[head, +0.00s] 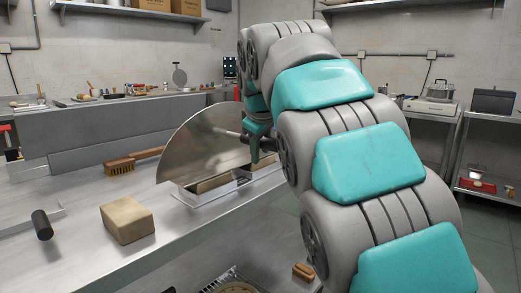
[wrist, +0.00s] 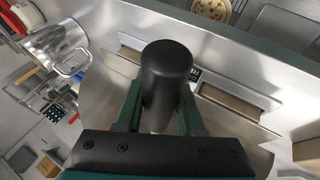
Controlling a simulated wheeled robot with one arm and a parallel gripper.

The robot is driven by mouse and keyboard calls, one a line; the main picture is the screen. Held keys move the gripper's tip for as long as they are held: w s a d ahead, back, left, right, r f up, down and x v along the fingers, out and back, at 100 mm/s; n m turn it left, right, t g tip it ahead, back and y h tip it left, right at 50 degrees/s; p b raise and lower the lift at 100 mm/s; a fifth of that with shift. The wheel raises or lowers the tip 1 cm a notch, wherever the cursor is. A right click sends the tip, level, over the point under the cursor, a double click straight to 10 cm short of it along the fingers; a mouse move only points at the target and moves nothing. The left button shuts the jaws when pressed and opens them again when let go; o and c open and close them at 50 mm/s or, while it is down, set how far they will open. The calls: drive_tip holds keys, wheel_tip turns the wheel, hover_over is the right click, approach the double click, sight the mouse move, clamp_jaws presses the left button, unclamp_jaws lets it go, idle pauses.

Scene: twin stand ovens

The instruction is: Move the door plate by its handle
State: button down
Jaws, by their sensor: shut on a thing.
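The door plate (head: 200,148) is a thin half-round metal sheet that stands upright in the head view, above a pale slotted holder (head: 222,195) near the counter's edge. My gripper (head: 255,148) is at the plate's right side, at its handle. In the wrist view the black rounded handle (wrist: 163,72) sits between the green fingers of my gripper (wrist: 160,112), which are shut on it. The plate (wrist: 100,95) spreads out behind the fingers there. Whether its lower edge touches the holder I cannot tell.
A tan block (head: 127,220), a black cylinder (head: 40,225) and a wooden brush (head: 133,160) lie on the metal counter (head: 90,195) left of the plate. A grey raised ledge (head: 110,135) runs behind. A lower shelf holds a pizza (wrist: 211,9).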

drive_tip(key=shift+r, duration=0.1)
drive_tip(key=shift+c, duration=2.2)
unclamp_jaws()
drive_tip(key=v, duration=0.7)
drive_tip(key=s+d+f+m+g, duration=0.3)
drive_tip(key=s+d+f, duration=0.5)
drive_tip(key=s+f, duration=0.3)
drive_tip(key=s+d+f+m+g+h, duration=0.1)
drive_tip(key=s+d+f+m+g, duration=0.2)
drive_tip(key=f, duration=1.2)
drive_tip(key=s+d+m, duration=0.3)
drive_tip(key=s+d, duration=0.3)
drive_tip(key=s, duration=0.2)
drive_tip(key=shift+s, duration=0.25)
drive_tip(key=s+f+m+g, duration=0.1)
drive_tip(key=s+f, duration=0.3)
drive_tip(key=s, duration=0.1)
drive_tip(key=s+d+f+g, duration=0.1)
drive_tip(key=s+f, duration=0.3)
drive_tip(key=s, duration=0.1)
drive_tip(key=s+f+m, duration=0.1)
drive_tip(key=s+f, duration=0.3)
drive_tip(key=s, duration=0.1)
drive_tip(key=shift+s+d+m+g, duration=0.15)
drive_tip(key=shift+s+m+g, duration=0.15)
drive_tip(key=shift+s+g, duration=0.1)
